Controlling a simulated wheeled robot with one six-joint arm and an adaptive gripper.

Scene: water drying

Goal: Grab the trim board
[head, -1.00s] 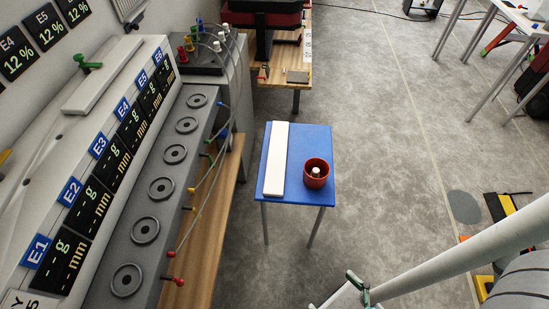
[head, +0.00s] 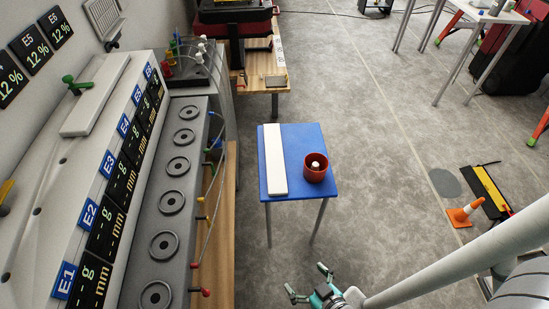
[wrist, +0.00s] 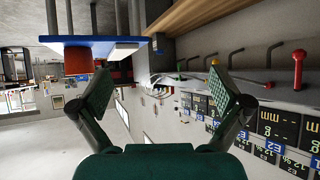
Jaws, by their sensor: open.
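The trim board, a long flat white strip (head: 275,160), lies on the left side of a small blue table (head: 318,140). A red cup (head: 316,172) with a white piece in it stands to its right. My green gripper (head: 308,280) is open and empty, low in front of the table, nearer to me and apart from the board. In the wrist view, which looks upside down, my gripper's spread fingers (wrist: 163,95) have nothing between them. The blue table (wrist: 80,41), the board's edge (wrist: 124,52) and the red cup (wrist: 78,63) show there beyond the fingers.
A long grey bench (head: 175,222) with round wells and display panels runs along the left, with hoses on its side. A wooden bench (head: 262,88) stands behind the table. Floor right of the table is open.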

